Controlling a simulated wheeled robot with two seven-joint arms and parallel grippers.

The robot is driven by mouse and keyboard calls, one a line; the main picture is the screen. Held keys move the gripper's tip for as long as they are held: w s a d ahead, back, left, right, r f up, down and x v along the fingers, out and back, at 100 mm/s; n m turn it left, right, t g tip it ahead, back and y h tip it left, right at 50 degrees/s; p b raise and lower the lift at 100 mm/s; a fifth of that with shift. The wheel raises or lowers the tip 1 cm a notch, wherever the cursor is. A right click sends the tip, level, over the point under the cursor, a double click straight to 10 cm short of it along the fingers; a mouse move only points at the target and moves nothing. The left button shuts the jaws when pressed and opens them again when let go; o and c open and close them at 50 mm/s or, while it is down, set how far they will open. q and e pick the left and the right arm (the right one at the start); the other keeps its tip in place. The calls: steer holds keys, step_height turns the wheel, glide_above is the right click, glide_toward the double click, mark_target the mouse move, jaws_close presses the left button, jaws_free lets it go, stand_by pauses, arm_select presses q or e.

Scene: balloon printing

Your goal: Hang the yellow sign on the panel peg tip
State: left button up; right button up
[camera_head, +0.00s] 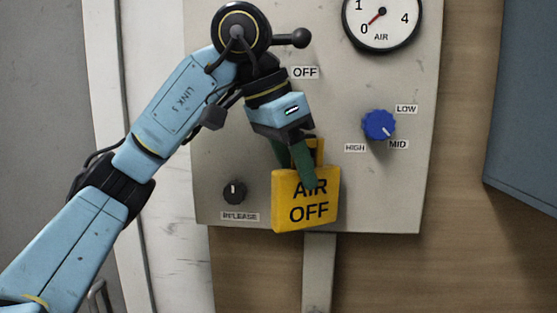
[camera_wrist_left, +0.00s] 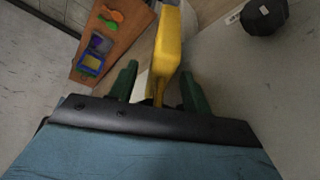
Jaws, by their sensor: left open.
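The yellow sign (camera_head: 300,205), lettered AIR OFF, hangs upright in front of the grey panel's lower edge. It also shows edge-on in the left wrist view (camera_wrist_left: 168,45). My left gripper (camera_head: 300,165) is at the top of the sign, its green fingers pointing down. In the left wrist view the fingers (camera_wrist_left: 160,85) stand apart, one on each side of the sign, with visible gaps. The panel (camera_head: 345,60) is upright behind. I cannot make out the peg tip; the gripper and sign cover that area. My right gripper is not in view.
A black valve with a ball-ended lever (camera_head: 292,38) is above the gripper. A blue knob (camera_head: 379,125) and an AIR gauge (camera_head: 381,18) are to the right. A black release knob (camera_head: 234,192) is left of the sign. A wooden surface (camera_wrist_left: 118,50) holds small coloured items.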

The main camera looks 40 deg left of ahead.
arm_select(q)
steer(key=shift+s+a+r, duration=0.15)
steer(key=shift+s+r, duration=0.05)
steer(key=shift+r, duration=0.4)
steer(key=v, duration=0.3)
steer(key=shift+s+r, duration=0.15)
steer(key=shift+r, duration=0.2)
steer(key=s+a, duration=0.5)
steer(key=s, duration=0.5)
steer(key=shift+s+a, duration=0.3)
steer(key=shift+a, duration=0.1)
